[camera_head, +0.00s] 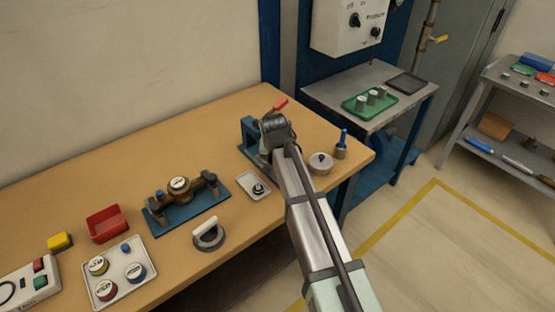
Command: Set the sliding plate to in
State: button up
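My gripper (275,130) is at the far end of my arm, over a blue fixture (248,134) near the back right of the workbench. I see the gripper from behind, so its fingers are hidden and I cannot tell whether they touch anything. A red handle (280,104) sticks up just beyond it. My arm hides much of the blue fixture. A small light grey plate (250,194) with a dark knob (259,189) lies on the bench in front of the fixture. I cannot tell for sure which part is the sliding plate, nor its position.
On the wooden bench (140,150) stand a brass meter on a blue base (186,192), a grey ring with a white handle (208,233), a red bin (106,223), and a round grey weight (320,163) right of my arm. A side table (330,92) holds a green tray (368,101).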

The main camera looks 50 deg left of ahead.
jog(key=shift+w+f, duration=0.1)
jog(key=shift+f, duration=0.15)
jog(key=shift+c, duration=0.2)
grip_shut()
dwell(0.4)
